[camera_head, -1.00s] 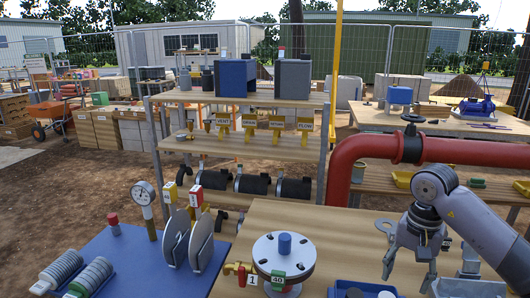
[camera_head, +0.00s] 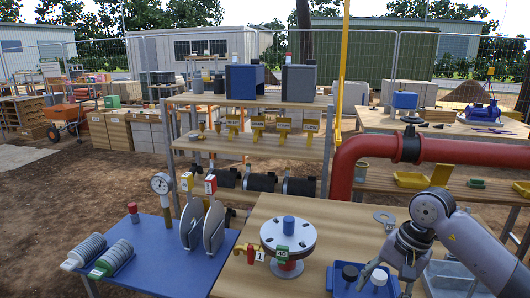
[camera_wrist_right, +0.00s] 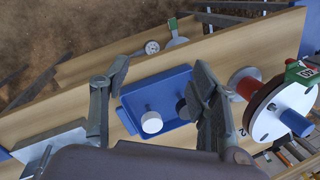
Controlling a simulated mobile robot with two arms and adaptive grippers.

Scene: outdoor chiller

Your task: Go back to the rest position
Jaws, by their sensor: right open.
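My right gripper (camera_head: 387,282) is open and empty above the wooden table (camera_head: 335,215), at the lower right of the head view. In the right wrist view its two fingers (camera_wrist_right: 162,80) stand apart on either side of a blue tray (camera_wrist_right: 160,82). The tray also shows in the head view (camera_head: 337,291). A white round cap (camera_wrist_right: 151,122) and a dark cap (camera_wrist_right: 181,106) sit in it. No object is between the fingertips. My left gripper is not in view.
A flange (camera_head: 288,237) with a blue knob and brass valve stands on the table left of my right gripper. A red pipe (camera_head: 345,170) runs behind the arm. A blue table (camera_head: 150,265) holds a gauge (camera_head: 161,184) and discs. Shelves (camera_head: 255,146) stand behind.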

